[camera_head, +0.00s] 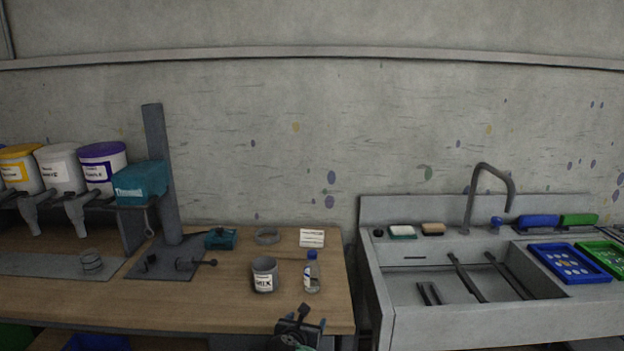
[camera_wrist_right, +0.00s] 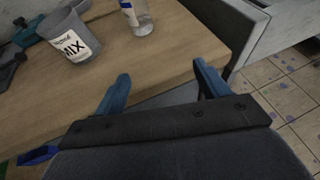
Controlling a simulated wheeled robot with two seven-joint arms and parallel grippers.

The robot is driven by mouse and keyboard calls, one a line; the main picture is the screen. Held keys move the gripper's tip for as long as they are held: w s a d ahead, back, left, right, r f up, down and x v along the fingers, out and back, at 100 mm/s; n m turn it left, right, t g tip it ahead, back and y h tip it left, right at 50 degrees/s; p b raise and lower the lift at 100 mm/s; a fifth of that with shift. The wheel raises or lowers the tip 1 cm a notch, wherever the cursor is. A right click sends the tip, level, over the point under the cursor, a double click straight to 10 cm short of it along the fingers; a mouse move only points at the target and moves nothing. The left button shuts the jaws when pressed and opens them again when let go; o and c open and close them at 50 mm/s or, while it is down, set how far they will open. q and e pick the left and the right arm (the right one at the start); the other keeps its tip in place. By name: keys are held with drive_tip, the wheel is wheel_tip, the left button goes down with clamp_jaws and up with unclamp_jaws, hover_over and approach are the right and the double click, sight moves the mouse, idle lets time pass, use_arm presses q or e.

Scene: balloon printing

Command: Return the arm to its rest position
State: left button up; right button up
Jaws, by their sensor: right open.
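My right gripper (camera_head: 301,318) is at the bottom of the head view, by the front edge of the wooden table (camera_head: 200,303). In the right wrist view my right gripper (camera_wrist_right: 160,88) has its two blue fingers spread wide, with nothing between them. The grey cup labelled MIX (camera_head: 264,275) stands upright on the table beyond it. A clear bottle with a blue cap (camera_head: 311,272) stands upright just right of the cup. The cup (camera_wrist_right: 72,38) and bottle (camera_wrist_right: 138,14) also show in the wrist view, apart from the fingers. My left gripper is not in view.
A grey sink (camera_head: 400,300) stands right of the table, across a narrow gap. A stand with a teal head (camera_head: 140,183) and several paint buckets (camera_head: 103,168) are at the left. A grey ring (camera_head: 267,237) and a white card (camera_head: 312,238) lie at the table's back.

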drive_tip(key=s+d+f+m+g+y, duration=0.15)
drive_tip(key=s+f+m, duration=0.35)
drive_tip(key=f, duration=0.6)
drive_tip(key=s+d+f+m+g, duration=0.3)
drive_tip(key=s+f+m, duration=0.2)
drive_tip(key=f, duration=0.5)
drive_tip(key=s+d+f+m+g+y, duration=0.1)
drive_tip(key=s+d+f+m+g, duration=0.3)
drive_tip(key=f, duration=0.7)
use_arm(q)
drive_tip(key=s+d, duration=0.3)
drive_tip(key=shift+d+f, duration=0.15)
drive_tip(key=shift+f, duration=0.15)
use_arm(e)
drive_tip(key=s+d+f+m+g, duration=0.1)
drive_tip(key=s+d+f+m, duration=0.3)
drive_tip(key=s+f, duration=0.3)
drive_tip(key=s+d+f+m+g+y, duration=0.1)
drive_tip(key=s+d+f+m, duration=0.3)
drive_tip(key=s, duration=1.2)
drive_tip(key=s+d+f+m+g, duration=0.1)
drive_tip(key=s+d+f+m, duration=0.3)
drive_tip(key=s+f+m, duration=0.4)
drive_tip(key=s+f, duration=0.4)
drive_tip(key=shift+f+m, duration=0.25)
drive_tip(key=shift+m, duration=0.15)
drive_tip(key=shift+y, duration=0.25)
